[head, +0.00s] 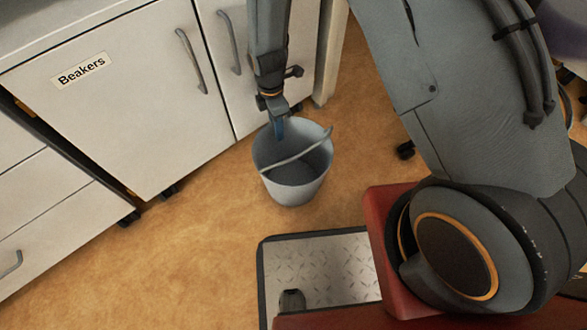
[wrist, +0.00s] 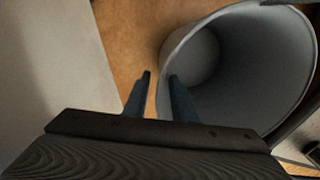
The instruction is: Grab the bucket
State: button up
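The bucket (head: 292,188) is grey, empty and upright on the floor, in the middle of the head view. Its bar handle (head: 298,155) lies slantwise across the opening. My gripper (head: 279,130) points down at the bucket's back rim, on the cabinet side. In the wrist view the bucket (wrist: 255,65) fills the right side. My two blue fingers (wrist: 160,78) are apart there, the left one over the floor and the right one over the bucket's opening. The near wall shows between them. I cannot tell whether either finger touches it.
White cabinets (head: 125,95) stand close behind and left of the bucket, with a door labelled "Beakers" (head: 81,72) and handles sticking out. The brown floor (head: 170,260) is clear to the left and in front. My base's metal plate lies just in front of the bucket.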

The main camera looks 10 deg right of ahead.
jog(key=f+b, duration=0.2)
jog(key=f, duration=0.1)
jog(key=f+b, duration=0.1)
jog(key=f, duration=0.1)
jog(key=shift+s+d, duration=0.15)
jog(key=shift+d, duration=0.25)
grip_shut()
